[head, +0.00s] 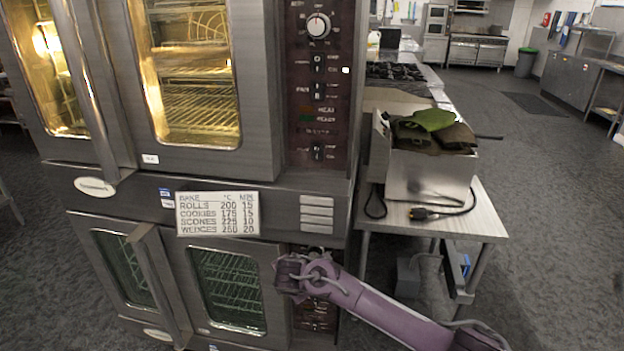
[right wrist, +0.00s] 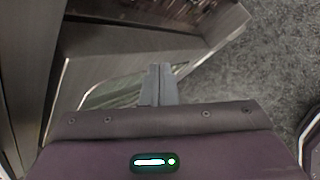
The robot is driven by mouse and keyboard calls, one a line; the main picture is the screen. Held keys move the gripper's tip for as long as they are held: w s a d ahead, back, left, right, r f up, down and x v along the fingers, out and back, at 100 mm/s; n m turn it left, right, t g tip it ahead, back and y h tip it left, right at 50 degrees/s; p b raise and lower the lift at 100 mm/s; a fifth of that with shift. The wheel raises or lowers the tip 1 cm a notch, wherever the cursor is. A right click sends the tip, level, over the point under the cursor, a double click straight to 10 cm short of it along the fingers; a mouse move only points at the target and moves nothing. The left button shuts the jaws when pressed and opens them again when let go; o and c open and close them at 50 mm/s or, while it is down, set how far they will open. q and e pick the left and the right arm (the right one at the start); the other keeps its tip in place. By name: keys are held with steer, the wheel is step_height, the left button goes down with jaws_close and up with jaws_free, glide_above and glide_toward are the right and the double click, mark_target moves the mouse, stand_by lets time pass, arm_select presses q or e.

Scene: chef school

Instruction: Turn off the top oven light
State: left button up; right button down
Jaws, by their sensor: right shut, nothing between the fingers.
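The top oven (head: 262,120) stands at the left in the head view, its doors shut and its inside lit yellow behind the glass. Its dark red control panel (head: 298,100) runs down the right side, with a round dial (head: 318,26), several rocker switches (head: 319,90) and small indicator marks. The switch labels are too small to read surely. My right gripper (head: 284,272) is in front of the lower oven's right side, well below the top panel, and partly hides the lower panel. In the right wrist view its fingers (right wrist: 159,72) are shut and empty. My left gripper is out of view.
The lower oven (head: 232,288) is dark, with a door handle (head: 158,285) standing out. A baking chart (head: 217,213) sits between the ovens. Right of them, a metal table (head: 480,225) holds a box with green cloth (head: 430,119) and a cable. Floor at the right is clear.

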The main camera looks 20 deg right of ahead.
steer(key=r+n+t+h, duration=0.1)
steer(key=r, duration=0.4)
steer(key=w+r+n+t+h, duration=0.1)
steer(key=r+n, duration=0.1)
steer(key=r, duration=0.4)
steer(key=w+d+r+n+t, duration=0.1)
steer(key=r, duration=0.5)
steer(key=shift+w+r+n+h+b, duration=0.1)
steer(key=shift+w+n+h+b, duration=0.05)
steer(key=shift+n+h+b, duration=0.25)
steer(key=s+d+r+n+t+h, duration=0.1)
steer(key=r+n+h, duration=0.1)
steer(key=r, duration=0.5)
steer(key=s+r+n+t+h, duration=0.1)
steer(key=s+r, duration=0.1)
steer(key=r, duration=0.5)
steer(key=shift+d+n+t+h, duration=0.3)
steer(key=shift+d+n+h, duration=0.1)
steer(key=shift+s+r, duration=0.1)
